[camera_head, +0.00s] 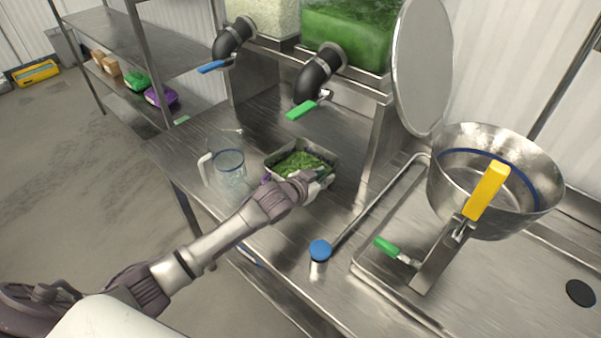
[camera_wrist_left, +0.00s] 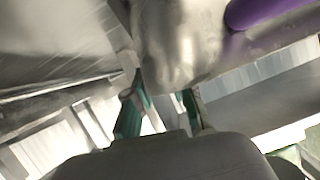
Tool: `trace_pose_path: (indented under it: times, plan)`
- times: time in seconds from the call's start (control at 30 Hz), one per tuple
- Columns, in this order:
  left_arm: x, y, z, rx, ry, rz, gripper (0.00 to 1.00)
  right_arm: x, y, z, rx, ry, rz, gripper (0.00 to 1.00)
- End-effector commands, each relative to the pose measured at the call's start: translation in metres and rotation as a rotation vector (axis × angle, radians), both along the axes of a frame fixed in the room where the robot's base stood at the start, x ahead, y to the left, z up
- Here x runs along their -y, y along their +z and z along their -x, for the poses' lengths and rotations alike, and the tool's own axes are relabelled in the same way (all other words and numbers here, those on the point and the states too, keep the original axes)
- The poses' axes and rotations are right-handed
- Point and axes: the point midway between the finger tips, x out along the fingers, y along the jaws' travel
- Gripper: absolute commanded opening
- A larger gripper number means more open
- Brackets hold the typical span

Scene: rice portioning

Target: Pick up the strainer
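I cannot tell for sure which thing is the strainer. A small rectangular metal container (camera_head: 275,157) with chopped greens (camera_head: 298,163) stands on the steel counter in the head view. My left gripper (camera_head: 322,178) is at its near right side; whether it touches the rim is unclear. In the left wrist view, the two green-padded fingers of this gripper (camera_wrist_left: 162,112) are apart, with nothing clearly held between them. A smooth metal surface (camera_wrist_left: 180,40) lies beyond them, blurred. My right gripper is not in view.
A clear jug (camera_head: 229,163) stands left of the container. A green-handled tap (camera_head: 303,110) hangs behind the container. The counter's front left is mostly clear.

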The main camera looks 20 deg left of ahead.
Motion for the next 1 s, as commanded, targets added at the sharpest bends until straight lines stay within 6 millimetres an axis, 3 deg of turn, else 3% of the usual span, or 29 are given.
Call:
trace_pose_path:
  times: [0.1, 0.77, 1.0]
  plan:
    - [0.000, 0.000, 0.000, 0.000, 0.000, 0.000, 0.00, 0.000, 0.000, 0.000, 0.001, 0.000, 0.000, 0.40]
    - [0.000, 0.004, -0.001, 0.006, -0.001, 0.000, 0.00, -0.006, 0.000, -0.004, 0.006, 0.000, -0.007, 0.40]
    - [0.000, 0.020, -0.001, 0.011, -0.001, -0.001, 0.00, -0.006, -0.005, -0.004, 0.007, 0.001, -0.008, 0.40]
